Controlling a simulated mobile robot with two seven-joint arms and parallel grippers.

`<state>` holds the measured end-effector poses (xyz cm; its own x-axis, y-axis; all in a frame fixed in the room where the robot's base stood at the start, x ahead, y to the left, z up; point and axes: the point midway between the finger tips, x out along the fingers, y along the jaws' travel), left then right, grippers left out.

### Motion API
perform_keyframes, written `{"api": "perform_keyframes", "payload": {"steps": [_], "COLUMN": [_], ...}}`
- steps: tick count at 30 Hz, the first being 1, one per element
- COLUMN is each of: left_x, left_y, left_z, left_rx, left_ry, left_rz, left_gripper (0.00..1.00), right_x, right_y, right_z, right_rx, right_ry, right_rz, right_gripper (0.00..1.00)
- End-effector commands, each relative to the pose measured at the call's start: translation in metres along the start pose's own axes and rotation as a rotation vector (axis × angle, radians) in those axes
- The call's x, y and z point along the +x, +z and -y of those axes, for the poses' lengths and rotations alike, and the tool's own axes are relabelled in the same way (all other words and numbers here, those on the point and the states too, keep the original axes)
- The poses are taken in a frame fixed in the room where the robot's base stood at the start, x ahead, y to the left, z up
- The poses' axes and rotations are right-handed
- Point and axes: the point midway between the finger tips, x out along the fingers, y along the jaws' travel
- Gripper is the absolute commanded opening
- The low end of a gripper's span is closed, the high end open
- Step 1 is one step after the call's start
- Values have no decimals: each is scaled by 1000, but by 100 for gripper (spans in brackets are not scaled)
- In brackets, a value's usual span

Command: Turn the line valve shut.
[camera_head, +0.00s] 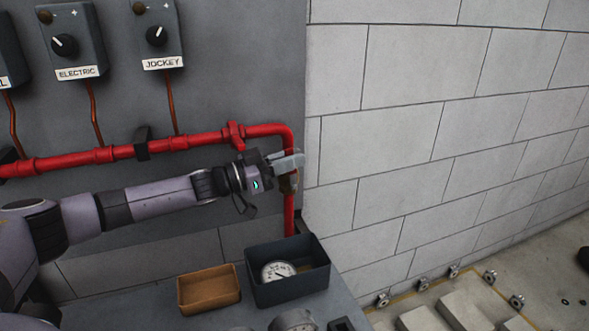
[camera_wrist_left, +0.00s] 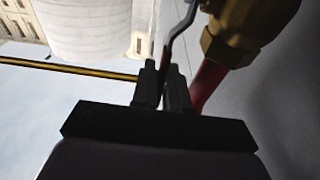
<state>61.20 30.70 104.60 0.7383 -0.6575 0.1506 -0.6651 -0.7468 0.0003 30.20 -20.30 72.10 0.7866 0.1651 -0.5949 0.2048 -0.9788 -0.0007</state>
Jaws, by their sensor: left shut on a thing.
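The line valve has a brass body (camera_head: 288,184) on the vertical end of the red pipe, partly hidden behind my left gripper (camera_head: 288,160). The brass body also shows in the left wrist view (camera_wrist_left: 243,32), at the upper right. A thin valve lever (camera_wrist_left: 180,30), dark with a red edge, runs down from beside the brass body to between the fingers. My left gripper (camera_wrist_left: 163,85) is shut on this lever. In the head view the lever is hidden by the fingers. My right gripper is in neither view.
The red pipe (camera_head: 194,140) runs along the grey panel and bends down at the right. Below the valve, a dark bin (camera_head: 312,282) with a gauge (camera_head: 279,271) and an orange tray (camera_head: 209,292) stand on the bench. A block wall (camera_head: 420,130) is to the right.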

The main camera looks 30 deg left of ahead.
Motion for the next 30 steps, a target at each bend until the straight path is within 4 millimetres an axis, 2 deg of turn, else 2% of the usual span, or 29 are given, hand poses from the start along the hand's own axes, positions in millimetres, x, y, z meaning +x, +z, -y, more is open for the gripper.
{"api": "perform_keyframes", "payload": {"steps": [1,12,21,30], "left_x": [-5,-24,-33,-35], "left_y": [11,12,12,9], "left_z": [0,0,0,0], "left_rx": [-2,-2,-1,0], "left_ry": [-2,-1,-1,-1], "left_rz": [-33,-288,-424,-467], "left_gripper": [0,0,0,0], "right_x": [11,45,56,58], "right_y": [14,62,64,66], "right_z": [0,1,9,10], "right_rx": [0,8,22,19], "right_ry": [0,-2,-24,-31], "right_rz": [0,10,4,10], "right_gripper": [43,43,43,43]}}
